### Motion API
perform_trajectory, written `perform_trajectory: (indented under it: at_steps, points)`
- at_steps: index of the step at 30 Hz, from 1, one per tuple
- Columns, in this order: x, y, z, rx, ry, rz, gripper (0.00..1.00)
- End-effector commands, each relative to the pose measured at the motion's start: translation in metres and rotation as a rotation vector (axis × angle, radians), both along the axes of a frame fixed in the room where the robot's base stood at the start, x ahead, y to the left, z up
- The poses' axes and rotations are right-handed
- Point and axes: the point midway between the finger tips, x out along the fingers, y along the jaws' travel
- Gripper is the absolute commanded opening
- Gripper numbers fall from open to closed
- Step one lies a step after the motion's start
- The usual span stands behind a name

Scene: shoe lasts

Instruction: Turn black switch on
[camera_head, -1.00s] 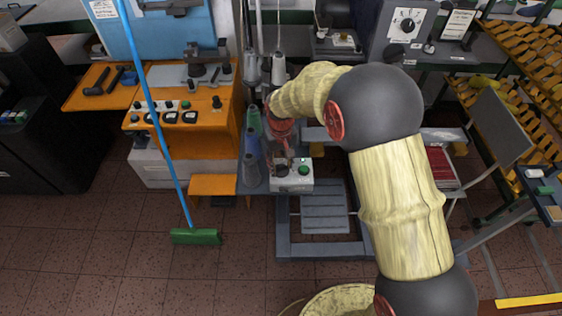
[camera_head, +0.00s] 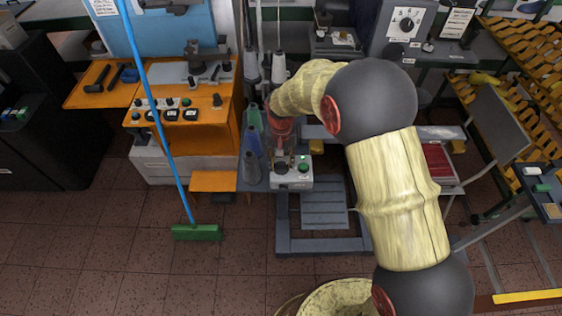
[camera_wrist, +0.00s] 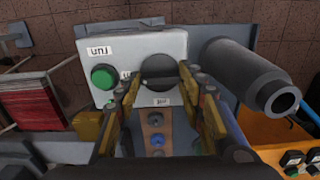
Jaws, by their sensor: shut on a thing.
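The black switch (camera_wrist: 160,70) is a round knob on a light grey control box (camera_wrist: 110,56). In the wrist view the knob's ridge looks roughly level across the picture. My gripper (camera_wrist: 162,82) has one finger at each side of the knob and is shut on it. A green button (camera_wrist: 104,77) is on the same box, left of the knob. In the head view the box (camera_head: 291,183) stands below my gripper (camera_head: 282,161), with the green button (camera_head: 303,167) to the right. My gripper partly hides the knob there.
A dark grey cylinder (camera_wrist: 245,77) is close to the right of the knob in the wrist view. Thread cones (camera_head: 251,165) stand left of the box. An orange machine (camera_head: 175,128) and a blue-handled green broom (camera_head: 196,232) are further left. Floor in front is clear.

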Motion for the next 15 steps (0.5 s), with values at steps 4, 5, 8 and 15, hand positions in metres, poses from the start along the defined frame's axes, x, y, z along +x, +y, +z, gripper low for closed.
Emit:
perform_trajectory:
  at_steps: [4,5,8,15]
  points:
    - [0.0005,0.0002,0.0003,0.001,-0.001,-0.001,0.14]
    - [0.0005,0.0002,0.0003,0.001,-0.001,-0.001,0.4]
    - [0.0004,0.0002,0.0003,0.001,-0.001,-0.001,0.46]
    - [0.0001,0.0001,0.0001,0.0,0.0,0.0,0.58]
